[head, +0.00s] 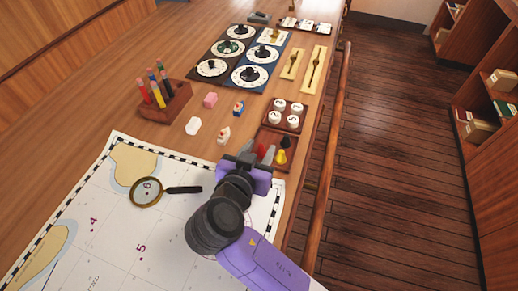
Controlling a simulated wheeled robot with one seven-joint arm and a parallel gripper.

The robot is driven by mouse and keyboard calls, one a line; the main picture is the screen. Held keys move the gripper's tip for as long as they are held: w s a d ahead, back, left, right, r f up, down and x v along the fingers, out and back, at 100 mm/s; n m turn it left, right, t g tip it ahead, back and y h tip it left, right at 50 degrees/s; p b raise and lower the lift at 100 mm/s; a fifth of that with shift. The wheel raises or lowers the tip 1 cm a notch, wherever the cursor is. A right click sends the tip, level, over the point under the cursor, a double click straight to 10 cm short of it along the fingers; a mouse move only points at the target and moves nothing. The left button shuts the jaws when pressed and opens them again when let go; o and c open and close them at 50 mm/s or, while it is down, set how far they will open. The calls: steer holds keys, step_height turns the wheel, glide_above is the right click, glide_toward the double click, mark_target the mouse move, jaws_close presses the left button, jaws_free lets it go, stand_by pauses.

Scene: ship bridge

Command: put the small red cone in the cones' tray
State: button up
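The cones' tray (266,133) is a small reddish-brown tray near the table's right edge, partly hidden by my gripper. A red cone (262,150) shows just right of my gripper, over or in the tray; I cannot tell if it touches the gripper. A grey cone (270,154), a yellow cone (282,158) and a black cone (286,142) stand at the tray's right part. My gripper (245,160) is low at the tray's left side, seen from behind.
A tray of white round pieces (288,108) lies just behind the cones' tray. Small toy-like pieces (224,134) and a pencil holder (165,105) stand to the left. A magnifying glass (147,192) lies on the chart (120,240). A wooden rail (325,170) runs along the right edge.

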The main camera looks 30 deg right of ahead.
steer(key=shift+r, duration=0.15)
steer(key=shift+s+a, duration=0.2)
steer(key=shift+a, duration=0.1)
steer(key=b+v, duration=0.2)
steer(key=v, duration=0.9)
steer(key=shift+s+r, duration=0.1)
steer(key=shift+r, duration=0.1)
